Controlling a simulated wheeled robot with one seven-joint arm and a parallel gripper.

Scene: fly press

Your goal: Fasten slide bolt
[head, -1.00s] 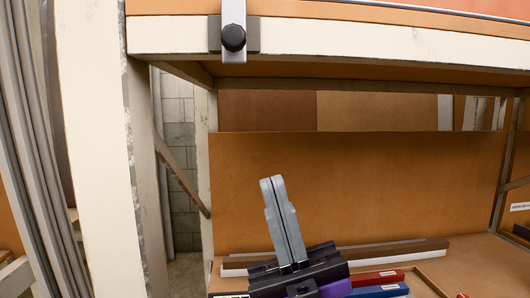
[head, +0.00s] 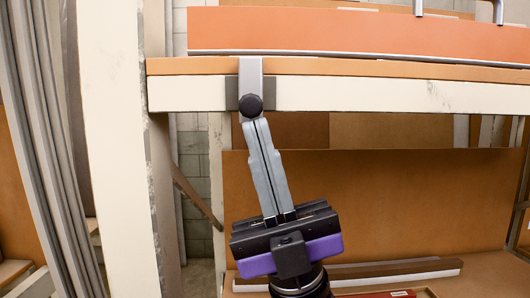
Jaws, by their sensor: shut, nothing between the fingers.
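The slide bolt is a grey vertical metal strip (head: 250,75) with a round black knob (head: 251,105) and a dark plate behind it. It sits on the cream front edge of the upper shelf, near the left post. My gripper (head: 257,124) points up with its two grey fingers pressed together and nothing between them. In the picture the fingertips are just below the knob and overlap the strip's lower end. I cannot tell whether they touch it.
An orange panel (head: 330,32) with metal handles stands on the upper shelf (head: 390,96). A cream post (head: 112,150) stands left of the bolt. Below the shelf are a brown back board (head: 420,190) and long bars (head: 400,270) lying at the bottom. The space right of my gripper is open.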

